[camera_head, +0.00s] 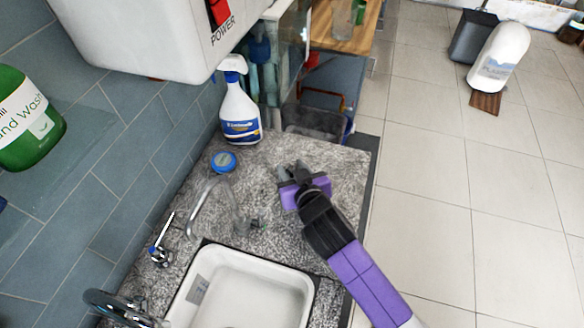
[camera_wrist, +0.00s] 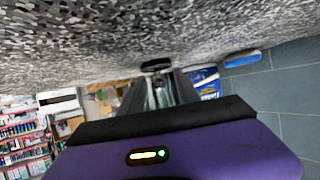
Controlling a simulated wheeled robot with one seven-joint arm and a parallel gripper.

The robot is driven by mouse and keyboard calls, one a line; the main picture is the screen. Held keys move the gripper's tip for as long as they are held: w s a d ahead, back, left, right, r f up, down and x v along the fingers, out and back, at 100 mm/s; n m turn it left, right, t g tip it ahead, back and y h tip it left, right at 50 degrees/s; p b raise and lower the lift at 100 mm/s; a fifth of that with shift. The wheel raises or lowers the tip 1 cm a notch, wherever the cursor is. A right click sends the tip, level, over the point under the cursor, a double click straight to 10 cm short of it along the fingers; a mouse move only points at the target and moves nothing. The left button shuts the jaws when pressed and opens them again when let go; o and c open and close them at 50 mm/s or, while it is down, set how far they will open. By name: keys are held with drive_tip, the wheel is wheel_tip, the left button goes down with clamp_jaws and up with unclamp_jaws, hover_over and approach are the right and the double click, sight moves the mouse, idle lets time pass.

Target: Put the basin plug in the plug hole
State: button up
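My gripper (camera_head: 297,174) is over the grey speckled counter, beyond the sink's far edge. Its fingers stand apart in the wrist view (camera_wrist: 159,82). A small dark disc, seemingly the basin plug (camera_wrist: 155,65), shows at the gap between the fingertips, against the counter. I cannot tell whether the fingers touch it. In the head view a dark shape sits between the fingers, too small to make out. The white sink basin (camera_head: 292,279) is at the bottom of the head view, cut off by the frame. I cannot see its plug hole clearly.
A curved tap (camera_head: 207,186) rises beside the basin, near the tiled wall. The counter's right edge (camera_head: 366,190) drops to the tiled floor.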

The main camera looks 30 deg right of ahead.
drive_tip(key=shift+r, duration=0.15)
drive_tip(key=b+v, duration=0.1)
drive_tip(key=v, duration=1.1)
drive_tip(key=shift+n+y, duration=0.7)
drive_tip(key=shift+n, duration=0.2)
drive_tip(key=s+f, duration=0.1)
drive_tip(key=s, duration=0.3)
drive_tip(key=s+f, duration=0.1)
drive_tip(key=s, duration=0.1)
drive_tip(key=shift+s+d+f, duration=0.2)
drive_tip(key=shift+d+f, duration=0.15)
drive_tip(key=shift+n+t+y, duration=0.4)
drive_tip(key=shift+n+y, duration=0.1)
drive_tip(key=shift+y, duration=0.1)
drive_tip(key=s, duration=0.8)
drive_tip(key=shift+s+a, duration=0.1)
drive_tip(key=shift+s, duration=0.15)
drive_tip(key=shift+o, duration=0.9)
drive_tip(key=s+r+t, duration=0.1)
drive_tip(key=s+r, duration=0.5)
drive_tip(key=s, duration=0.4)
drive_tip(key=shift+s+m, duration=0.35)
drive_tip(key=shift+m, duration=0.05)
drive_tip(key=shift+o, duration=1.3)
drive_tip(key=shift+s+r, duration=0.1)
drive_tip(key=shift+r, duration=0.15)
drive_tip(key=shift+r, duration=0.15)
